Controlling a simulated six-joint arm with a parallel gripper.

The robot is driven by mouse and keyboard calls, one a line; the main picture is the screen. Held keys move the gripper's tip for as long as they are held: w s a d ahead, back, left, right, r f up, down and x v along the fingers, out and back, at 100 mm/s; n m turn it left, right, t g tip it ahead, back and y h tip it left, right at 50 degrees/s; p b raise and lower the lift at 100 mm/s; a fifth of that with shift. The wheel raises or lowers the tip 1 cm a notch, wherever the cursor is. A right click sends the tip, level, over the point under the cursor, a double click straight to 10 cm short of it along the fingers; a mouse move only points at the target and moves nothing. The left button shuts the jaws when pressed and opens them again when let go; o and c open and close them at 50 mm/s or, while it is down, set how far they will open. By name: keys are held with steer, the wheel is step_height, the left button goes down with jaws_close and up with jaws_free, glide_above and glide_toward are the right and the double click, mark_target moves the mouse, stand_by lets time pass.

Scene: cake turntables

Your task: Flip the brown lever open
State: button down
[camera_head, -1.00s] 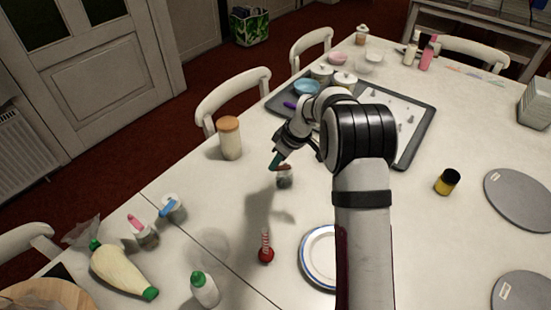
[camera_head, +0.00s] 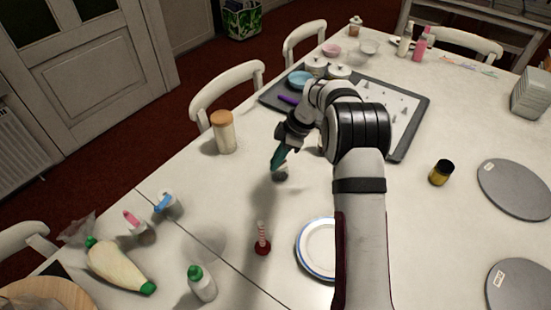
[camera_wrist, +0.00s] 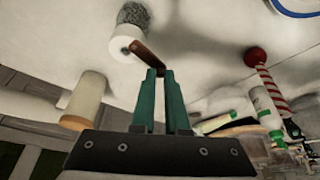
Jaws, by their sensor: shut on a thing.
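The brown lever (camera_wrist: 148,52) sticks out from a small white-topped jar with a grey speckled body (camera_wrist: 134,14) in the wrist view. My gripper (camera_wrist: 156,72) has two green fingers, nearly together, closed on the lever's free end.
A jar with a wooden lid (camera_head: 224,132) stands left of the gripper. A red-and-white striped item (camera_head: 262,240) and a blue-rimmed plate (camera_head: 318,248) are nearer. A grey tray (camera_head: 412,140) lies behind my arm.

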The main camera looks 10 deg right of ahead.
stand_by(0.4)
steer(key=c, duration=0.9)
jaws_free()
steer(key=v, duration=1.5)
steer(key=shift+r, duration=0.4)
